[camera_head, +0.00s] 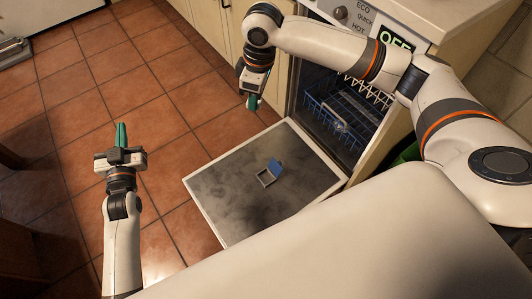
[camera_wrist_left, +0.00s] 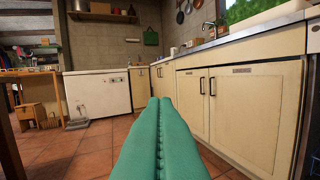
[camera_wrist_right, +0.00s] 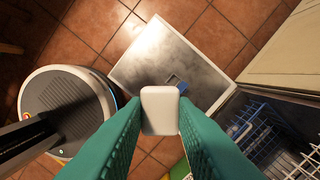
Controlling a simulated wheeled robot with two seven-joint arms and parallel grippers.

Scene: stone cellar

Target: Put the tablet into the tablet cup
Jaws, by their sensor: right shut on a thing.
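The white tablet (camera_wrist_right: 160,110) is held between the green fingertips of my right gripper (camera_wrist_right: 160,118) in the right wrist view. In the head view my right gripper (camera_head: 252,102) is in the air beyond the open dishwasher door, and the tablet cannot be made out there. The tablet cup (camera_head: 265,179) is a small grey tray with a raised blue lid (camera_head: 276,166) on the inside of the lowered door. It shows in the right wrist view (camera_wrist_right: 176,84), partly behind the tablet. My left gripper (camera_head: 121,134) is shut and empty over the floor at left; its fingers touch in the left wrist view (camera_wrist_left: 158,105).
The dishwasher door (camera_head: 225,195) lies lowered over the tiled floor. A blue rack (camera_head: 345,125) with white tines is inside the dishwasher. Cream cabinets (camera_head: 215,25) stand behind my right gripper. Open floor lies left of the door.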

